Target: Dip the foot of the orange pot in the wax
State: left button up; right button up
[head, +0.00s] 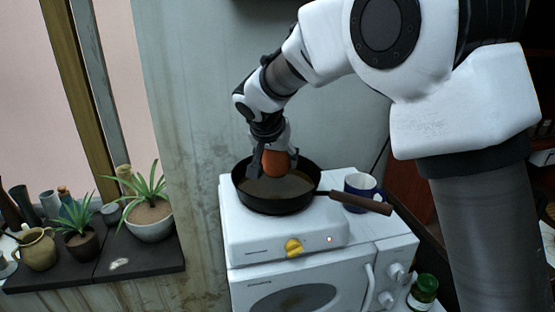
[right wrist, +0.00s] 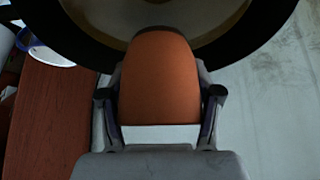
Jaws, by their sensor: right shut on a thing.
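The orange pot (head: 275,163) is held by my right gripper (head: 272,158) over the dark pan. It also shows large in the right wrist view (right wrist: 160,80), between the two fingers of my right gripper (right wrist: 160,105). The gripper is shut on it. The black pan (head: 262,207) holds a brownish liquid, the wax (head: 283,187), and stands on a white hotplate (head: 285,232). The pot hangs at or just above the wax; whether its foot touches the wax I cannot tell. My left gripper is not in view.
A blue and white mug (head: 358,190) stands behind the pan's brown handle (head: 360,203). The hotplate sits on a white oven (head: 310,290). Potted plants (head: 148,212) and jars stand on a dark sill at left. A green jar (head: 423,290) is at lower right.

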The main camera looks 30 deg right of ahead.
jog(key=shift+s+r+p, duration=0.1)
jog(key=shift+r+p, duration=2.1)
jog(key=shift+r, duration=1.3)
jog(key=shift+f, duration=0.1)
